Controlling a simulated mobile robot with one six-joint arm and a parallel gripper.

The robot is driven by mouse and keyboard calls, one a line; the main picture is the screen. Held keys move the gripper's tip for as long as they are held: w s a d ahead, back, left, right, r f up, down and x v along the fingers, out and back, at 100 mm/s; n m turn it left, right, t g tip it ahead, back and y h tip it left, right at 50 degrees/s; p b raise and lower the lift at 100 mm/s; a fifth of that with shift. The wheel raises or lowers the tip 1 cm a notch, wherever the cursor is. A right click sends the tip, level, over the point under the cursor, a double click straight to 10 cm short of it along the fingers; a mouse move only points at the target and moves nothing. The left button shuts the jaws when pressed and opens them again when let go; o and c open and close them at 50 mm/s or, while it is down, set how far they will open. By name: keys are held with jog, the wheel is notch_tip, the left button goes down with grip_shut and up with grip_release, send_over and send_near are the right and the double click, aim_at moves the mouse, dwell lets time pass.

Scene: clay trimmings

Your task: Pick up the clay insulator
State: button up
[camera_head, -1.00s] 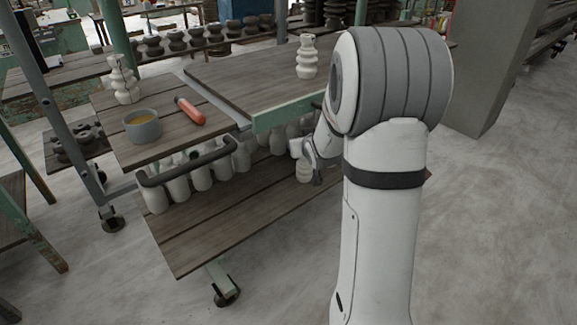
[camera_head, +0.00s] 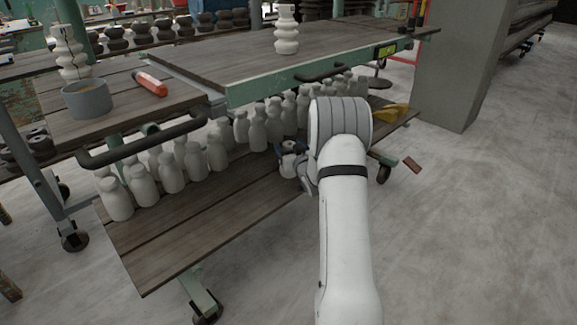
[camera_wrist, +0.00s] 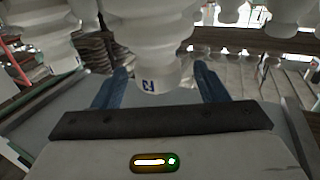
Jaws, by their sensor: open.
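A pale clay insulator (camera_head: 288,147) stands at the front edge of the cart's lower shelf, partly hidden by my arm and gripper. In the wrist view a white ribbed insulator (camera_wrist: 150,50) with a small blue mark fills the top middle. My gripper (camera_wrist: 158,88) is open, with one blue finger on each side of the insulator's narrow end. I cannot tell whether the fingers touch it. In the head view my gripper (camera_head: 294,165) is small and mostly covered by my wrist.
Several white insulators (camera_head: 171,172) stand in rows on the lower shelf (camera_head: 190,225), behind and left. A green-edged table top (camera_head: 300,75) with a handle overhangs them. The shelf's front left is bare.

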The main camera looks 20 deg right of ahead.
jog(key=shift+w+d+b, duration=0.1)
jog(key=shift+w+b, duration=0.25)
jog(key=shift+w, duration=1.05)
jog(key=shift+r, duration=0.1)
jog(key=shift+c, duration=0.4)
grip_shut()
